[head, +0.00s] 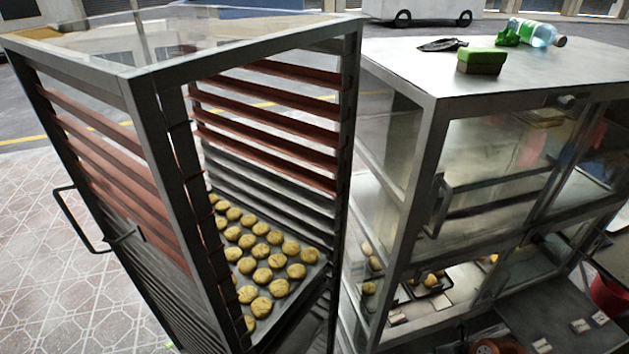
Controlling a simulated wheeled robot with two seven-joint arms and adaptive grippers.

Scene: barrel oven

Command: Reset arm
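Neither of my grippers nor my arms shows in the head view. A tall metal rack (150,85) with reddish side rails stands at the left. A tray of round golden buns (262,276) sits inside it on a lower level. A glass-fronted metal cabinet (425,150) stands just to the right of the rack. Its upper door with a handle (441,207) looks closed.
More buns (369,288) are on the cabinet's lower shelf. A red bucket (607,294) is at the right edge. Paved floor (45,240) is open at the left.

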